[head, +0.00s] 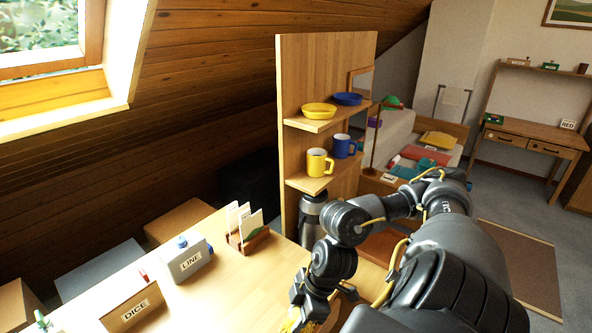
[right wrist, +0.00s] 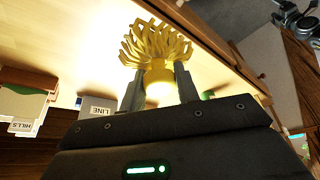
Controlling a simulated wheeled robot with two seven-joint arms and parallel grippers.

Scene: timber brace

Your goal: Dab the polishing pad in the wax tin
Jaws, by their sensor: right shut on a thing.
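My right gripper (right wrist: 158,82) is shut on a yellow thing (right wrist: 157,46) with a fringe of many stubby strands and a round neck between the fingers. It may be the polishing pad, but I cannot be sure from its shape. In the head view my right arm comes in from the lower right, and a bit of the yellow thing (head: 289,325) shows at the bottom edge, over or near the table. I cannot make out a wax tin in either view. My left gripper is not in view.
The table's middle is clear.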

